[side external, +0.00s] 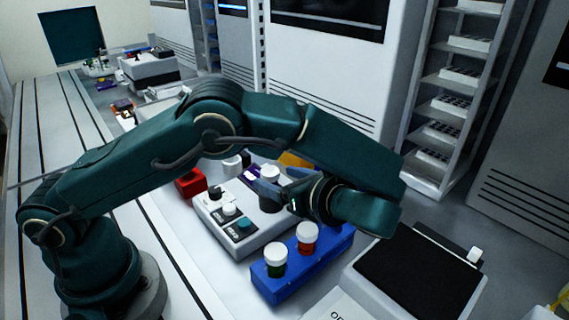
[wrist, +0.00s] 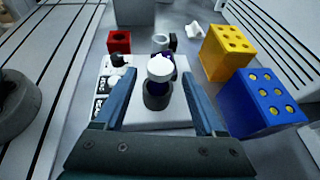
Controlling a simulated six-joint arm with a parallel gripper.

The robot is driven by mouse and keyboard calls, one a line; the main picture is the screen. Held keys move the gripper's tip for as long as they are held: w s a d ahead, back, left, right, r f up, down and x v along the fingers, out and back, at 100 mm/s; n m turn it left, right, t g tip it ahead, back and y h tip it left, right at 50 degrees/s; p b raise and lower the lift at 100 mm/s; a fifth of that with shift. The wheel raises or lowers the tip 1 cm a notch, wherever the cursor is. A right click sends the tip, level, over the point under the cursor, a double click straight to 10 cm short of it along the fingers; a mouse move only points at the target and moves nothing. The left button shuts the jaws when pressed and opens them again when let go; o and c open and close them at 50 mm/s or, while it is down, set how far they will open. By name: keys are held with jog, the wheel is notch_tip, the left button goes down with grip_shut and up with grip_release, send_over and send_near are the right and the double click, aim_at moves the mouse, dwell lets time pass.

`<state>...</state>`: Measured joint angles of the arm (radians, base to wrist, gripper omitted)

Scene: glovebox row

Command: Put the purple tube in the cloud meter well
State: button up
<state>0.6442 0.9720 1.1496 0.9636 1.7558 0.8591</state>
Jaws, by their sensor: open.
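The purple tube (wrist: 158,86) with its white cap stands upright in the wrist view, its lower part inside the dark round well (wrist: 157,102) of the white meter (wrist: 130,117). I cannot tell how deep it sits. In the side view its white cap (side external: 270,172) shows above the well (side external: 270,204); my gripper partly hides the tube body. My gripper (wrist: 163,88) is open, one finger on each side of the tube, with visible gaps in the wrist view. In the side view my gripper (side external: 264,191) reaches over the meter (side external: 248,236) from the right.
A blue rack (side external: 278,290) with a green and an orange-red tube stands in front. A yellow rack (wrist: 216,64) and another blue rack (wrist: 240,117) stand right of the meter in the wrist view. A red block (wrist: 119,48) and a white cup (wrist: 161,42) stand beyond it.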

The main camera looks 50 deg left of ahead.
aim_at(275, 178)
jog(key=v, duration=0.3)
jog(key=shift+d+r, duration=0.1)
jog(key=shift+d, duration=0.1)
jog(key=shift+r, duration=0.15)
jog(key=s+a+r+n+t+h, duration=0.1)
jog(key=s+r+n+t+h, duration=0.1)
jog(key=s+n+h, duration=0.4)
jog(key=s+a+r+n+t+h, duration=0.1)
jog(key=s+a+r+n+h, duration=0.1)
jog(key=s+n+h, duration=0.5)
jog(key=s+r+n, duration=0.1)
jog(key=n, duration=0.5)
jog(key=shift+n+t, duration=0.3)
jog(key=shift+t, duration=0.1)
